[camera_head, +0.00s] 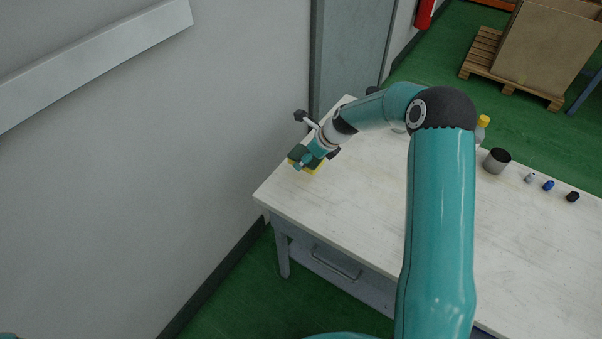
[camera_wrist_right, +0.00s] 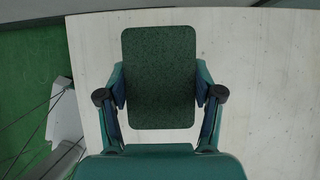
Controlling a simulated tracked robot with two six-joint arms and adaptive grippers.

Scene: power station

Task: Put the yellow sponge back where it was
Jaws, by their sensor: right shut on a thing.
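The sponge (camera_head: 316,168) shows a yellow edge below a dark green top, near the left end of the white table in the head view. In the right wrist view its dark green face (camera_wrist_right: 158,70) fills the space between the fingers. My right gripper (camera_head: 307,157) is shut on the sponge, one finger against each side; it also shows in the right wrist view (camera_wrist_right: 160,90). I cannot tell whether the sponge touches the tabletop. My left gripper is not in view.
The white table (camera_head: 370,210) is bare around the sponge, with a wall close on its left. A dark grey cup (camera_head: 496,161), a yellow-capped bottle (camera_head: 482,124) and several small items, including a blue one (camera_head: 548,185), stand toward the right. My right arm crosses above the table.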

